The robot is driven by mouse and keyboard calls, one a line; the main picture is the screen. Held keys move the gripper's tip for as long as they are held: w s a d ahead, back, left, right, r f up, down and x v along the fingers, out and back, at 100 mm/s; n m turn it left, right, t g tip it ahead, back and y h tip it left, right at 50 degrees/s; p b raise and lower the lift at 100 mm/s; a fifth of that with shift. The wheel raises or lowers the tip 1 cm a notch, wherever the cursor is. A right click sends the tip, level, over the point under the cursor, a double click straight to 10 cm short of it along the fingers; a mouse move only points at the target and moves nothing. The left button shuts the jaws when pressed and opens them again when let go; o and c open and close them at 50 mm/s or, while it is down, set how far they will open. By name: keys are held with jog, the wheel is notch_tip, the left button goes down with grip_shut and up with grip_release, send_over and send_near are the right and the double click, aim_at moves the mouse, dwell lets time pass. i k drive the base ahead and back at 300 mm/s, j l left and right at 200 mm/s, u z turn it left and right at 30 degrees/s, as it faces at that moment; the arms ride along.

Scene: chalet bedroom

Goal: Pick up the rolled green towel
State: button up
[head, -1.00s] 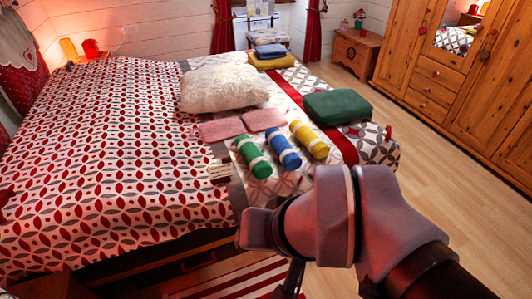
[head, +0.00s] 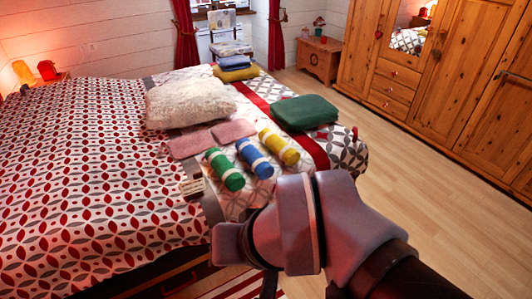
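The rolled green towel (head: 224,170) lies on the bed (head: 90,190), near its front right edge, with a pale band around it. It is the leftmost of three rolls, beside a rolled blue towel (head: 254,158) and a rolled yellow towel (head: 278,147). My arm reaches in from the lower right, in front of and below the rolls. Its thick grey links hide part of the bed edge. My gripper's fingers do not show, so I cannot see whether they are open or shut. Nothing touches the green roll in this view.
Two folded pink cloths (head: 233,131) lie behind the rolls, with a fluffy cream pillow (head: 190,103) beyond. A folded green cloth (head: 305,111) lies to the right. Wooden floor (head: 440,190) is clear between bed and wardrobe (head: 465,85).

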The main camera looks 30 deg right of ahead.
aim_at(231, 177)
jog(key=i+j+z, duration=1.1)
jog(key=j, duration=0.5)
jog(key=i+l, duration=0.05)
